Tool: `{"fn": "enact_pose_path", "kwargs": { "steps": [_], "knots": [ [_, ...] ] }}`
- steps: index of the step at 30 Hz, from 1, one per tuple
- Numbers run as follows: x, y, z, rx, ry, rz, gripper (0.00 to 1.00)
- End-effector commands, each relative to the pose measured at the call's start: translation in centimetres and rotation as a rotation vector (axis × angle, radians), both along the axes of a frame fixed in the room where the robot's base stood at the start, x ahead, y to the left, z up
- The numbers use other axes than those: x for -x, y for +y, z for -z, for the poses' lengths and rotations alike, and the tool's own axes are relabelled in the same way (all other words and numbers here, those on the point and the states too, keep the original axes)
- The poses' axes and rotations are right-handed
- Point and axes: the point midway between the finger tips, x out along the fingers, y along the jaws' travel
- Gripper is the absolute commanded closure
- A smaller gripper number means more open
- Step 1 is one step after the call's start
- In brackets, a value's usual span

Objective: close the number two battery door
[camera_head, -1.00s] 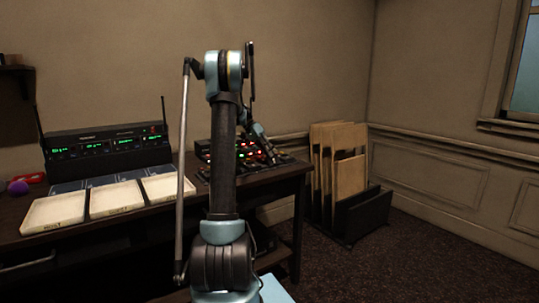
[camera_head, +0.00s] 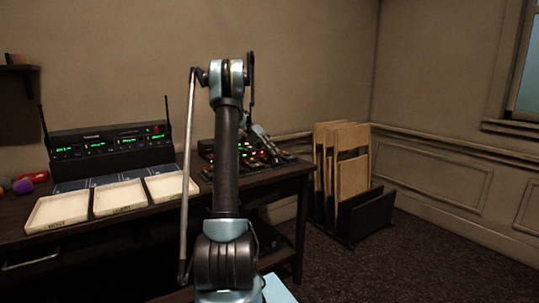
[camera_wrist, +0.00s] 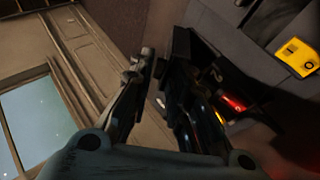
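I cannot make out the number two battery door in either view. My gripper (camera_head: 270,151) is over the desk's right part, among the lit controls of a black panel (camera_head: 207,148). My arm hides part of that panel. In the wrist view, the two dark fingers of my gripper (camera_wrist: 158,68) come close together at their tips. Dark parts overlap there, so I cannot tell whether they are shut or hold anything. A yellow block (camera_wrist: 297,57) lies on a grey surface at the upper right, apart from the fingers. A red light (camera_wrist: 233,104) glows beside the right finger.
Three cream trays (camera_head: 118,197) line the desk's front left. A black receiver (camera_head: 112,147) with green displays and two antennas stands behind them. A purple ball (camera_head: 23,186) is at the far left. A black rack (camera_head: 365,216) with boards stands on the floor, right of the desk.

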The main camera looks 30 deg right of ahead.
Motion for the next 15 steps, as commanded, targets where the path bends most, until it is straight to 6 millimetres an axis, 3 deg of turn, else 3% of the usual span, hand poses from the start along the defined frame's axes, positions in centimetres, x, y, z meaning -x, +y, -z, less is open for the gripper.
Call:
{"fn": "enact_pose_path", "kwargs": {
  "steps": [15],
  "knots": [
    [-0.74,0.50,-0.71,0.000,-0.001,-0.002,0.71]
  ]
}}
